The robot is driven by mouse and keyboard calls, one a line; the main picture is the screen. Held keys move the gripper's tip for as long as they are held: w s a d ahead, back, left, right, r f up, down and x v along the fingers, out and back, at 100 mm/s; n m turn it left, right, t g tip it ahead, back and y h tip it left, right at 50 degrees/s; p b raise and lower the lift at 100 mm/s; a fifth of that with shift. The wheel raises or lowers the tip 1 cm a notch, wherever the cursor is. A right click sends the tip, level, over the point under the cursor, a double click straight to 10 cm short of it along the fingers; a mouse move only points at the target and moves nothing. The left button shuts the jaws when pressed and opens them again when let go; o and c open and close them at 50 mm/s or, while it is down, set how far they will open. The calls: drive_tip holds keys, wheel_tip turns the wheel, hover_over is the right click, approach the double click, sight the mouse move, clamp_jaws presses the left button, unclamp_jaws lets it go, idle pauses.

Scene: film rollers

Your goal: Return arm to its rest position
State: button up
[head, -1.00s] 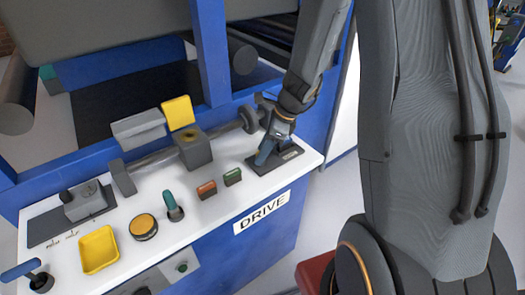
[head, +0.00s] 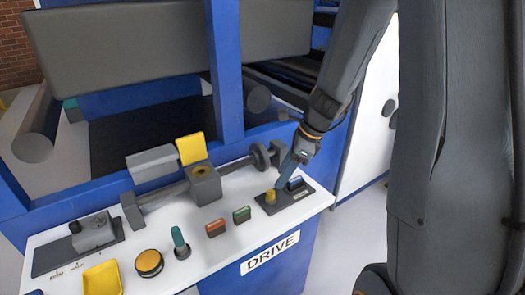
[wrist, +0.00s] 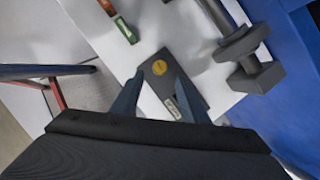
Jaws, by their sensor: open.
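My gripper (head: 287,180) hangs at the right end of the white control panel (head: 225,232), its two blue fingers apart and nothing seen between them. In the wrist view my gripper (wrist: 158,82) shows spread fingers pointing at a dark plate (wrist: 190,92) with a round yellow knob. In the head view the knob (head: 271,196) stands on that dark plate (head: 298,199), just left of the fingers. My arm comes down from the upper right. Whether a fingertip touches the plate I cannot tell.
A grey shaft with discs (head: 262,157) runs behind the plate, by the blue frame post (head: 224,70). Open floor (head: 345,240) is at right.

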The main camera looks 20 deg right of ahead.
drive_tip(key=s+a+r+n+h, duration=0.1)
drive_tip(key=s+n+h, duration=0.1)
drive_tip(key=s+n, duration=0.5)
drive_tip(key=s+a+r+n+g+h, duration=0.1)
drive_tip(key=s+n, duration=0.7)
drive_tip(key=n, duration=0.8)
drive_tip(key=shift+a+n+h, duration=0.3)
drive_tip(key=shift+a+h, duration=0.2)
drive_tip(key=shift+a, duration=0.25)
drive_tip(key=shift+s+r, duration=0.1)
